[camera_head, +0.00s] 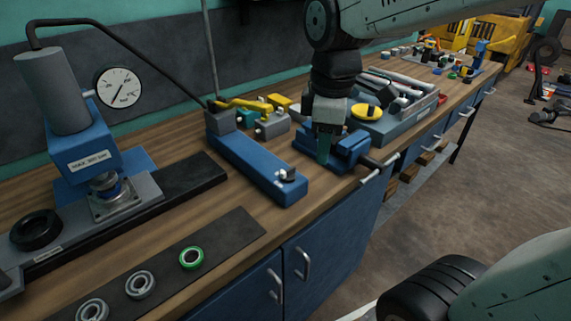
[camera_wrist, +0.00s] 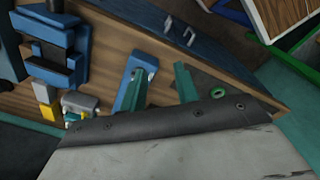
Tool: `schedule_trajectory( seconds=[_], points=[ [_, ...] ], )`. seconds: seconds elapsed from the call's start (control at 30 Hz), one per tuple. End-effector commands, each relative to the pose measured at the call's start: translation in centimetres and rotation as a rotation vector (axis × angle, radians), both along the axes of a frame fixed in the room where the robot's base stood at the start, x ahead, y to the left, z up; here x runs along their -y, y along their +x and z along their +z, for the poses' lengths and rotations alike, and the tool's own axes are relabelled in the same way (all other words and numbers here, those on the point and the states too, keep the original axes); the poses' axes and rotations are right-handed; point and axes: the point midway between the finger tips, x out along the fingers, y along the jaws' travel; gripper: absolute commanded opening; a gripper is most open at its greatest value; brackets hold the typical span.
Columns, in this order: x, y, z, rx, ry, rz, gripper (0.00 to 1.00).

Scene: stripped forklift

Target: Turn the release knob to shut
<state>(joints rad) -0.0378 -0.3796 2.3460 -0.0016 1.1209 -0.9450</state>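The release knob (camera_head: 288,174) is a small dark and pale knob on the near end of the long blue hand pump (camera_head: 250,162). My gripper (camera_head: 323,158) points down to the right of the knob, in front of the blue vise, and does not touch the knob. In the wrist view its two green fingers (camera_wrist: 158,88) are apart with nothing between them. The blue pump (camera_wrist: 138,68) shows beyond the left finger, which partly covers it. The knob's turn position is too small to tell.
The blue vise (camera_head: 354,146) stands right beside my gripper. A press (camera_head: 85,150) with a gauge (camera_head: 120,88) stands at the left. A dark mat (camera_head: 225,238) with several rings lies in front. A grey tray (camera_head: 395,122) holds tools behind the vise.

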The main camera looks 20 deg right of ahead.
Motion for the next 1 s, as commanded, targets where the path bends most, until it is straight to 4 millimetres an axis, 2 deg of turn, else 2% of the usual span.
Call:
schedule_trajectory(
  seconds=[0.03, 0.2, 0.37, 0.57, 0.8, 1.0],
  points=[
    [-0.4, 2.1, -0.7, -0.018, -0.006, 0.144, 0.31],
    [-1.3, 7.5, -2.6, -0.040, -0.019, 0.582, 0.31],
    [-1.9, 10.2, -4.0, -0.048, -0.024, 0.823, 0.31],
    [-2.1, 11.0, -5.6, -0.053, -0.024, 0.905, 0.31],
    [-2.1, 10.9, -9.5, -0.054, -0.024, 0.903, 0.31],
    [-2.1, 11.0, -11.7, -0.052, -0.025, 0.902, 0.31]
  ],
)
